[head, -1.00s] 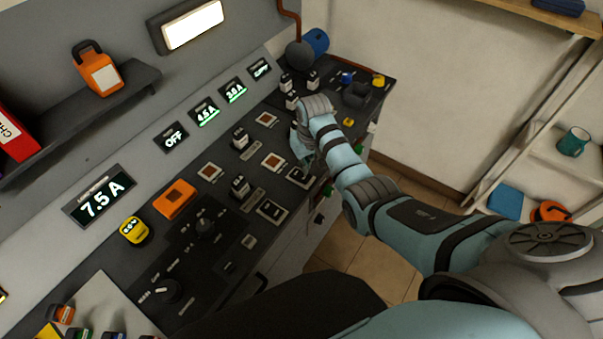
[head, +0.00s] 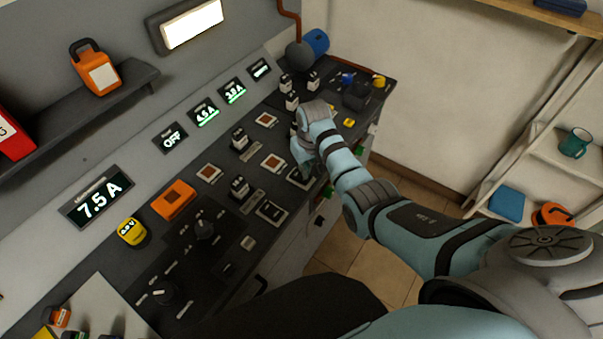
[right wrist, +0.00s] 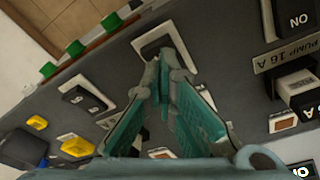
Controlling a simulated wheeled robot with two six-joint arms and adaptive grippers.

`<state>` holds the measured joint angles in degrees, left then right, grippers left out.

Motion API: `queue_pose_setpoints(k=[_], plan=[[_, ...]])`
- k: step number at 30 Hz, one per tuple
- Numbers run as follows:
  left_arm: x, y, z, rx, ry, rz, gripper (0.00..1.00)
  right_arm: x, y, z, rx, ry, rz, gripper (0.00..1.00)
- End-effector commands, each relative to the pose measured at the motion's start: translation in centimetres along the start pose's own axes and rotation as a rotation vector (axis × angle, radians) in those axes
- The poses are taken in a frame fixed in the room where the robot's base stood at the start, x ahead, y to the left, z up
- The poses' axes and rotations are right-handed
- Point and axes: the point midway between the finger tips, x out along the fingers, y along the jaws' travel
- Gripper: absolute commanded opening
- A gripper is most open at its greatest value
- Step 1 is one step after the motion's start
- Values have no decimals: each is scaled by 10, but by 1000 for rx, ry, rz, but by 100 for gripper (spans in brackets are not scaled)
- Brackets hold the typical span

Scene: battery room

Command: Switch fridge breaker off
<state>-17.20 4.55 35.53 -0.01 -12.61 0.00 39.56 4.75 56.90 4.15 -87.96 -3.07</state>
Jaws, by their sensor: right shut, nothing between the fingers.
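My right gripper (head: 303,158) is over the dark panel, its far end hidden behind its own wrist in the head view. In the right wrist view its teal fingers (right wrist: 165,62) are shut and empty, with the tips close to a white-framed dark rocker (right wrist: 155,43). I cannot tell whether they touch it. A breaker labelled PUMP 16 A (right wrist: 293,84) lies to the right of the fingers. Other black-and-white breakers (head: 240,137) stand along the panel. Their labels are too small to read, so I cannot tell which is the fridge breaker. My left gripper is not in view.
Small displays (head: 171,137) line the back wall; one reads OFF, and a larger one reads 7.5 A (head: 98,196). A yellow meter (head: 131,231) and an orange square (head: 173,199) sit at the left. Yellow and black items (head: 356,96) stand at the panel's far end.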

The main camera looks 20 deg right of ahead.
Motion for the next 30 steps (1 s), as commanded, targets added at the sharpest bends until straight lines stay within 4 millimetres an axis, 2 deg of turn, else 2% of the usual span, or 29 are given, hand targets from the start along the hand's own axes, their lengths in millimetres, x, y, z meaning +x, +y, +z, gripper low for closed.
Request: queue_pose_setpoints(k=[30], plan=[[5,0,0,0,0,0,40,8,0,1,0,-1,0,0]])
